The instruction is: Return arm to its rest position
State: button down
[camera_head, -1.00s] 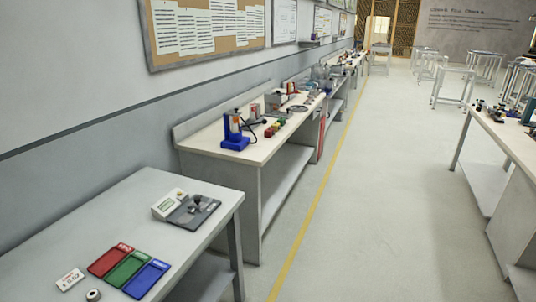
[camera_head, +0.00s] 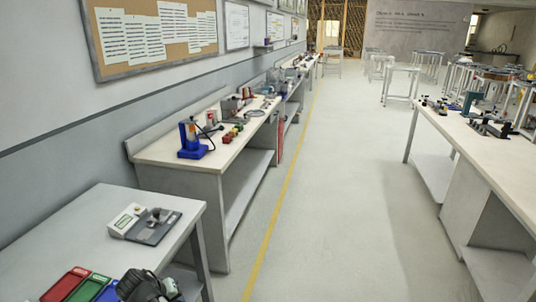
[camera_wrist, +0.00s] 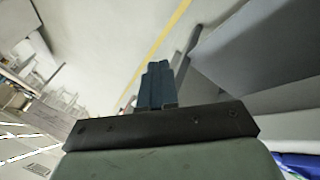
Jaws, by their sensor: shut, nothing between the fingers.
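My gripper (camera_wrist: 158,68) shows in the wrist view with its two blue-grey fingers together and nothing between them. It is in open air, apart from any object, with the floor and a grey table behind it. In the head view, a dark part of my arm (camera_head: 146,287) shows at the bottom edge, in front of the near table's right front corner area. It hides part of the blue tray (camera_head: 107,292). The rest of my arm is out of view.
The near grey table (camera_head: 95,225) holds a red tray (camera_head: 66,284), a green tray (camera_head: 90,288) and a scale-like device (camera_head: 146,225). A workbench (camera_head: 160,152) with a blue stand (camera_head: 192,138) lies beyond. Another bench (camera_head: 480,150) is at right. The floor between is clear.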

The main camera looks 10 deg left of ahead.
jog(key=w+d+f+m+g, duration=0.1)
jog(key=w+d+f, duration=0.25)
jog(key=d, duration=0.65)
jog(key=w+d+f+m+g, duration=0.1)
jog(key=w+d+f+g, duration=0.15)
jog(key=w+d, duration=0.45)
jog(key=w+d+f+m, duration=0.2)
jog(key=w+d+f, duration=0.1)
jog(key=d, duration=0.9)
jog(key=s+d+f+m+g+y, duration=0.1)
jog(key=s+d+f+m, duration=0.15)
jog(key=d, duration=1.15)
jog(key=s+d+f+m+g+y, duration=0.15)
jog(key=d+f, duration=0.25)
jog(key=d, duration=1.1)
jog(key=s+f+g, duration=0.3)
jog(key=s+f, duration=0.7)
jog(key=s, duration=0.5)
jog(key=s+f+g, duration=0.3)
jog(key=s+f, duration=0.7)
jog(key=s, duration=0.5)
jog(key=shift+a+f+g+h, duration=0.2)
jog(key=shift+f+g+h, duration=0.05)
jog(key=shift+g+h, duration=0.15)
jog(key=c, duration=1.8)
grip_release()
